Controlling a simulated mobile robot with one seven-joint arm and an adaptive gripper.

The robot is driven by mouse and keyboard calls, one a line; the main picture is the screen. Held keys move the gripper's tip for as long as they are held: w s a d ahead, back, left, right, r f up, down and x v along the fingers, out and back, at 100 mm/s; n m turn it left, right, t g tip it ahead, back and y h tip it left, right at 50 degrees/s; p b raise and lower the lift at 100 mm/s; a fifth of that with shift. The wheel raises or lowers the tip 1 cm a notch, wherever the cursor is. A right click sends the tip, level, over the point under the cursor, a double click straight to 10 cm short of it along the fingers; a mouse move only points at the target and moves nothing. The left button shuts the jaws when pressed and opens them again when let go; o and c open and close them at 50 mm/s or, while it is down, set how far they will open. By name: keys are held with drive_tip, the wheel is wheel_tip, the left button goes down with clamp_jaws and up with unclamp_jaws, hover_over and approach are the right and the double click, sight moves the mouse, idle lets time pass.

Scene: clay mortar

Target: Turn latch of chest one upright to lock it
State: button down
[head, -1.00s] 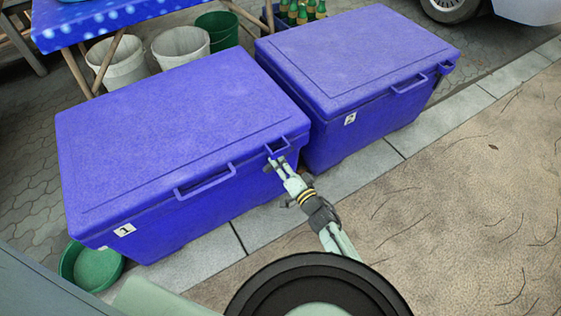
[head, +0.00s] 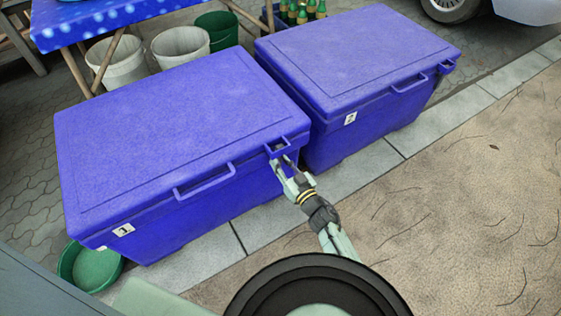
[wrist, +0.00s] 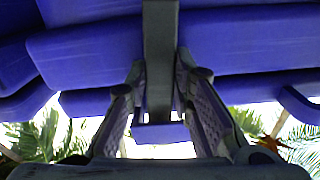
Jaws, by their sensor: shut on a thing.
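Chest one (head: 150,130) is the blue lidded box at left, with a "1" label (head: 123,230) on its front. Its latch (head: 279,147) is a small blue loop at the front right corner, under the lid edge. My gripper (head: 281,166) is at this latch. In the wrist view my gripper (wrist: 162,112) has its two fingers on either side of a dark upright bar, and a small blue piece (wrist: 160,132) shows between the fingertips. My gripper is shut on the latch. The fingers partly hide it, so its exact angle is unclear.
Chest two (head: 355,60), also blue, stands close on the right, with a narrow gap between. Chest one's handle (head: 205,181) sticks out left of my gripper. A green basin (head: 92,268) lies at the front left corner. Open ground (head: 450,200) is at right.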

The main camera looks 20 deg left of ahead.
drive_tip(key=shift+n, duration=0.5)
idle(0.3)
drive_tip(key=c, duration=1.4)
unclamp_jaws()
drive_tip(key=v, duration=1.2)
